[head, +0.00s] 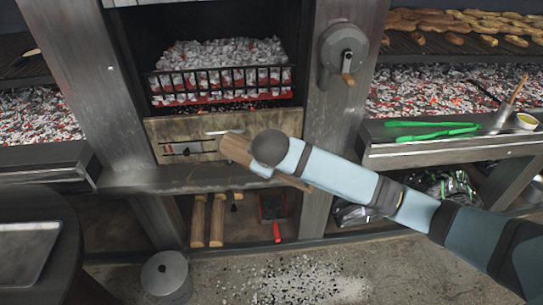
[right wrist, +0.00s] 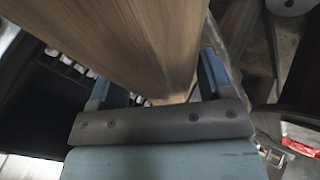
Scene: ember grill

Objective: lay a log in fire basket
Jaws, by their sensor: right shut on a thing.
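The fire basket (head: 222,84) is a black barred rack in the dark firebox at the upper middle of the head view. It is heaped with grey-white and red glowing coals. My right gripper (head: 262,165) is in front of and below the basket, near the wooden front panel. It is shut on a brown log (head: 235,149), which also fills the upper part of the right wrist view (right wrist: 125,40) between the fingers. In the head view the log slants down to the right, partly hidden by my wrist. My left gripper is not in view.
More logs (head: 198,221) stand on the low shelf beside a red-handled tool (head: 276,230). A crank wheel (head: 343,48) is mounted on the right post. Green tongs (head: 435,132) lie on the right ledge. A lidded metal pot (head: 167,277) stands at the front.

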